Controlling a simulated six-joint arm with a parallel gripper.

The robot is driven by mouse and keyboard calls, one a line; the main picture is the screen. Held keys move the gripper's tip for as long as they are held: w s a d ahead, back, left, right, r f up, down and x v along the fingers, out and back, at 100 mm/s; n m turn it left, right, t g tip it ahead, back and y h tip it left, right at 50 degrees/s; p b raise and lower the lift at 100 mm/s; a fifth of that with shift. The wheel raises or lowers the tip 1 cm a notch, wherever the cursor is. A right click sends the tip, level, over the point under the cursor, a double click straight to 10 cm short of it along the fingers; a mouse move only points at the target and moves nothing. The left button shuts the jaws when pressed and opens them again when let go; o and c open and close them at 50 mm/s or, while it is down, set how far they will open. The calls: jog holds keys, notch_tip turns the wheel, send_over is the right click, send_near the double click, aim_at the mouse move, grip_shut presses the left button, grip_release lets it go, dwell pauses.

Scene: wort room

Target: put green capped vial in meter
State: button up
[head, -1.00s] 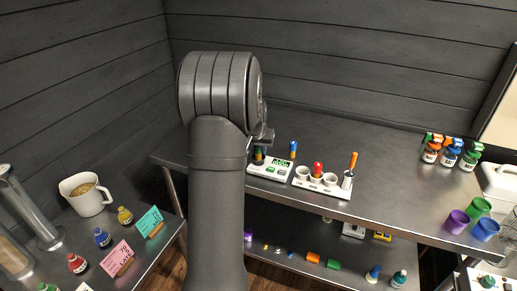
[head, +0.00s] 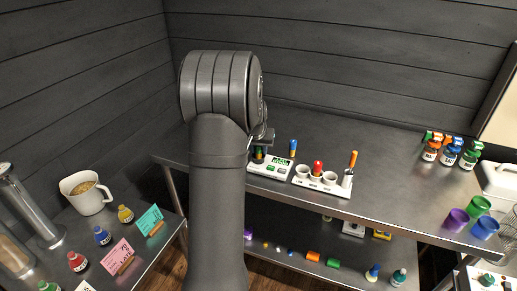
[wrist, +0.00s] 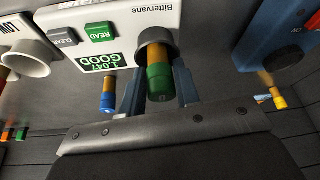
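The green-capped vial (wrist: 160,82), with an amber body, stands with its lower end in the dark round socket of the white meter (wrist: 110,20). The meter's green display reads 1.047 GOOD, beside READ and CLEAR buttons. In the head view the meter (head: 270,171) is on the far bench, and the vial (head: 258,153) shows just beside my arm. My gripper (wrist: 160,85) has one finger on each side of the green cap. The fingers look slightly apart from it, so the gripper appears open around the vial. Part of the fingers is hidden behind the cap.
A blue-capped vial (head: 293,147) stands behind the meter. A white rack (head: 322,182) with round cups, a red-topped item and an orange-handled item stands right of the meter. A blue fixture (wrist: 285,45) is close on the wrist view's right.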

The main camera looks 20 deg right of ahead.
jog(key=v, duration=1.2)
jog(key=shift+r, duration=0.35)
jog(key=x, duration=1.2)
jog(key=shift+f, duration=0.7)
jog(key=shift+r, duration=0.4)
